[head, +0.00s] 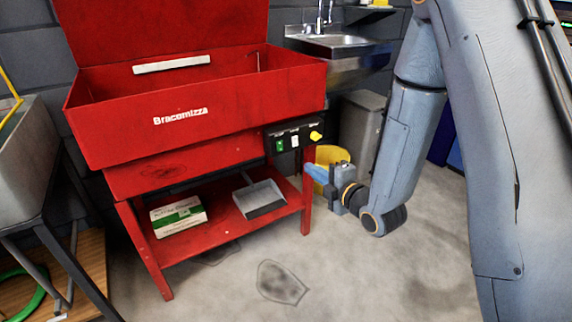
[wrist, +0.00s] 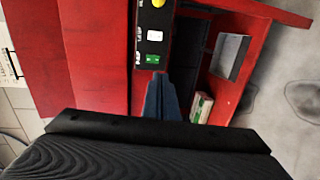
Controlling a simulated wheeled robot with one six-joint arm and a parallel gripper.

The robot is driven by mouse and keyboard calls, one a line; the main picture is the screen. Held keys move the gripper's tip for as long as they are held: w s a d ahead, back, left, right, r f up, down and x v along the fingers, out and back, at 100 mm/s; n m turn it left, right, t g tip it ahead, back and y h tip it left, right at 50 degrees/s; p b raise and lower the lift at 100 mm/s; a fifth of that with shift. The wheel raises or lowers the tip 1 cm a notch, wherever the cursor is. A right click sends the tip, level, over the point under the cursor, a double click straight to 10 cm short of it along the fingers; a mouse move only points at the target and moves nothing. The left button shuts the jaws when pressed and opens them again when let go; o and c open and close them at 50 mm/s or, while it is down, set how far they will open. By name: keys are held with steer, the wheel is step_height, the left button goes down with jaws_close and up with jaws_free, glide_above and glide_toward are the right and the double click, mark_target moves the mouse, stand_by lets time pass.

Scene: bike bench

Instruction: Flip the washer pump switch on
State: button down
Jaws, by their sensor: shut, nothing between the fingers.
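The red parts washer (head: 190,105) stands at the left with a black control panel (head: 305,144) on its front right. The panel carries a green switch (head: 279,146), a white switch (head: 294,141) and a yellow knob (head: 316,135). The labels are too small to read surely. My gripper (head: 308,170) is shut and empty, below the panel in the head view. In the wrist view, my gripper's blue fingertips (wrist: 158,76) point toward the green switch (wrist: 153,58) and appear just short of it. The white switch (wrist: 154,36) lies beyond. I cannot tell which way the switches are set.
A red lower shelf (head: 222,219) holds a green and white box (head: 178,216) and a grey dustpan-like tray (head: 259,197). A yellow bucket (head: 330,155) stands behind my gripper. A sink (head: 340,41) is at the back. The floor in front is clear.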

mark_target(281, 149)
steer(key=shift+a, duration=0.25)
steer(key=b+x, duration=0.2)
steer(key=x, duration=1.2)
steer(key=shift+a+r+b, duration=0.1)
steer(key=shift+r+b, duration=0.1)
steer(key=shift+b, duration=0.15)
